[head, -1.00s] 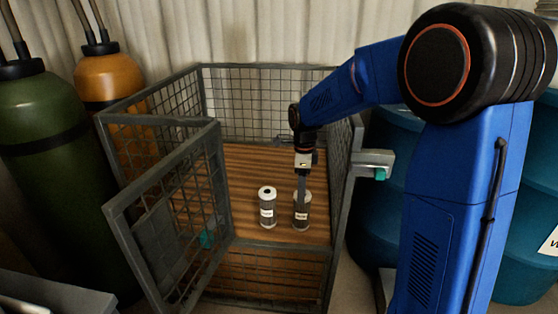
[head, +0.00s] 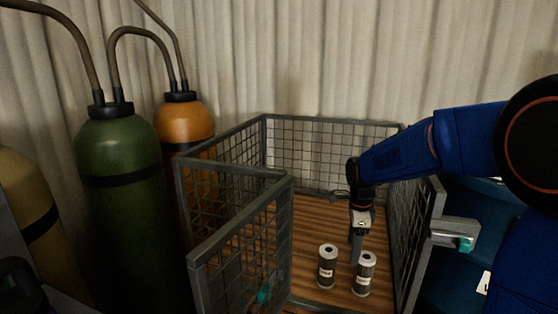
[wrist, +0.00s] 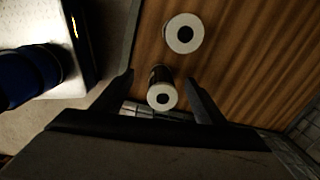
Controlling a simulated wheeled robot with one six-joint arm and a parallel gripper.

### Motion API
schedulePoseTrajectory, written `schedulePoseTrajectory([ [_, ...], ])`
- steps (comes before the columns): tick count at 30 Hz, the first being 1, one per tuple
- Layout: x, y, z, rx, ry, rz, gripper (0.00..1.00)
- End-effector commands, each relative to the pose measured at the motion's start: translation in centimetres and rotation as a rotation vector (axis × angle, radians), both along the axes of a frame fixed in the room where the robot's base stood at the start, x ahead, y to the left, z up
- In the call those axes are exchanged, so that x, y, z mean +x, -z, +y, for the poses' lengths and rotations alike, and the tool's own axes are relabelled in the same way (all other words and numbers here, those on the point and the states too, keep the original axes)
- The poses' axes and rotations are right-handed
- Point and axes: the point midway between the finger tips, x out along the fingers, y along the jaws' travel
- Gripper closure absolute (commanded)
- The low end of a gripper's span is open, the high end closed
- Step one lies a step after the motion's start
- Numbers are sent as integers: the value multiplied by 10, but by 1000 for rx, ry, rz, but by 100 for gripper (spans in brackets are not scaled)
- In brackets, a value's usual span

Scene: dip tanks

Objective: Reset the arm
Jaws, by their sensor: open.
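My gripper (head: 356,256) hangs point-down inside the wire cage. It is open, with nothing held. One small grey canister with a white label and pale top (head: 364,274) stands upright on the wooden floor, close by the finger that shows. A second similar canister (head: 327,267) stands upright to its left. In the wrist view, one canister (wrist: 162,92) shows between the two spread fingers (wrist: 160,80), with gaps on both sides. The other canister (wrist: 184,34) lies beyond the fingertips. My blue arm reaches in over the cage's right wall.
The wire cage (head: 268,119) has mesh walls, and its mesh door (head: 240,246) stands swung open at the front left. A latch (head: 455,235) juts from the right wall. Green (head: 125,195) and orange (head: 186,122) gas cylinders stand left. A curtain (head: 330,60) hangs behind.

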Motion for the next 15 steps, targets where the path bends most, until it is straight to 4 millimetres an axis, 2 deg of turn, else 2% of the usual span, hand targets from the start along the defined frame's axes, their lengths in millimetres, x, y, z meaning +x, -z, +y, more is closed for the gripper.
schedulePoseTrajectory([
  [8,-34,-25,-10,-6,-181,-44,34],
  [15,-89,-53,-24,-32,-467,-110,34],
])
